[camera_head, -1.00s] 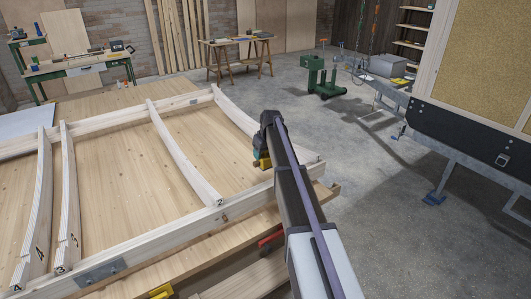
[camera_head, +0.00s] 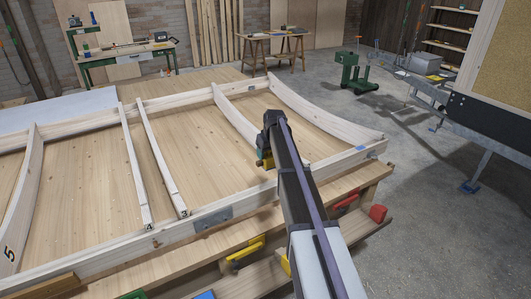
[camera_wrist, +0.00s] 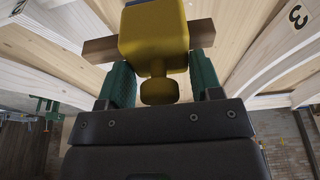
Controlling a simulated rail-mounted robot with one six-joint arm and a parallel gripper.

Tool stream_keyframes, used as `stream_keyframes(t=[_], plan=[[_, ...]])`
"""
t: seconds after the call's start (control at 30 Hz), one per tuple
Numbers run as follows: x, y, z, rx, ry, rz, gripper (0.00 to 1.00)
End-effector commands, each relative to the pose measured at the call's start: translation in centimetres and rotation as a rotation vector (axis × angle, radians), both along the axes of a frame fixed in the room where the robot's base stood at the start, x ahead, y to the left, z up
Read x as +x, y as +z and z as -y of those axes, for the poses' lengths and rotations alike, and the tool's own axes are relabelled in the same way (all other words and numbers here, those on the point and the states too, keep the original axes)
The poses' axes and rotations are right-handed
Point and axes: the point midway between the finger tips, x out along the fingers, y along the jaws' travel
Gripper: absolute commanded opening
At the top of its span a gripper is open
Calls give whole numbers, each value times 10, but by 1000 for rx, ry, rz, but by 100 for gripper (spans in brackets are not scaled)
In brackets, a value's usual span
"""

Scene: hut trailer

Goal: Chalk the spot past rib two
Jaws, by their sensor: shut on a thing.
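My gripper (camera_head: 267,155) is shut on a yellow tool with a brown bar across it. In the wrist view the yellow tool (camera_wrist: 153,35) sits between my teal fingers (camera_wrist: 160,80), and the brown bar (camera_wrist: 100,47) sticks out on both sides. Rib three (camera_head: 163,165) and rib four (camera_head: 134,170) lie to the left. No chalk mark is visible.
The end rib (camera_head: 320,112) curves along the frame's right end. The near rail (camera_head: 255,195) has a metal plate (camera_head: 212,218). Yellow (camera_head: 245,250) and red (camera_head: 377,213) clamps stand at the near bench edge. Bare boards lie between ribs. A green trolley (camera_head: 358,75) stands behind.

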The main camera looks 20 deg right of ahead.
Motion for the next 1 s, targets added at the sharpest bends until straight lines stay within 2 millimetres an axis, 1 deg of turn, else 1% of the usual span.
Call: stream_keyframes(t=[0.17,0.93,0.97,1.0], plan=[[0,-9,0,0,0,0,40],[-2,-78,6,0,-7,-1,40],[-3,-80,7,0,-7,-2,40],[-8,-75,7,0,-8,-3,40]])
